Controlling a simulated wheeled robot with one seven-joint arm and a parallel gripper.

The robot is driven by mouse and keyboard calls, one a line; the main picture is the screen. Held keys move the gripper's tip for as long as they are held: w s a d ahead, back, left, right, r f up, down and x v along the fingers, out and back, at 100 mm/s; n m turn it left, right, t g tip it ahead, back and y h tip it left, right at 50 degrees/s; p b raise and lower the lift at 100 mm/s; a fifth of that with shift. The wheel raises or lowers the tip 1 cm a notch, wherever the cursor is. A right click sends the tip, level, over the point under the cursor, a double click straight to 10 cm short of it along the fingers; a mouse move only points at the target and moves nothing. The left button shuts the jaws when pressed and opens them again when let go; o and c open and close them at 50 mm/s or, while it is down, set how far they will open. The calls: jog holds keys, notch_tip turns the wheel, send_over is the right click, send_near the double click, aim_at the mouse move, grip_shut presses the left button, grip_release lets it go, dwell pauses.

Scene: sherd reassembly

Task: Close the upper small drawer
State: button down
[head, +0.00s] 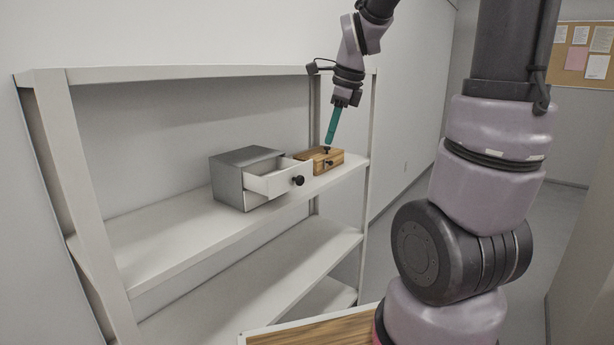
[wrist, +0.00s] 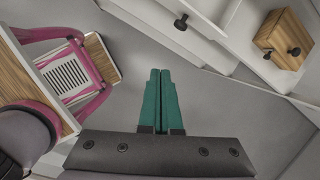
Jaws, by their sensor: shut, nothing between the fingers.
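A small grey cabinet (head: 228,181) stands on the shelf with its white drawer (head: 272,184) pulled out. The drawer has a black knob (head: 298,180) on its front; the knob also shows at the top of the wrist view (wrist: 181,22). I see only this one drawer in the cabinet. My gripper (head: 329,141) has teal fingers pressed together and empty, pointing down. In the head view it appears right of the drawer and above the wooden box. In the wrist view its fingertips (wrist: 160,71) are below and left of the knob, apart from it.
A small wooden box (head: 331,159) with dark knobs sits right of the cabinet; it also shows in the wrist view (wrist: 280,38). The white shelf (head: 160,236) is bare to the left. A wood-topped surface (head: 318,332) lies in front, low down.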

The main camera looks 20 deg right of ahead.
jog(key=w+a+f+m, duration=0.1)
jog(key=w+f+m, duration=0.1)
jog(key=w+f, duration=0.2)
jog(key=w+a+f+m+g, duration=0.1)
jog(key=w+a+f+m, duration=0.1)
jog(key=f, duration=0.7)
jog(key=shift+w+a+f+m, duration=0.3)
jog(key=shift+w+m, duration=0.3)
jog(key=shift+w, duration=0.65)
jog(key=w+a, duration=0.2)
jog(key=w, duration=0.1)
jog(key=w+a, duration=0.2)
jog(key=w, duration=0.1)
jog(key=w+a, duration=0.3)
jog(key=shift+w, duration=0.1)
jog(key=shift+r, duration=0.1)
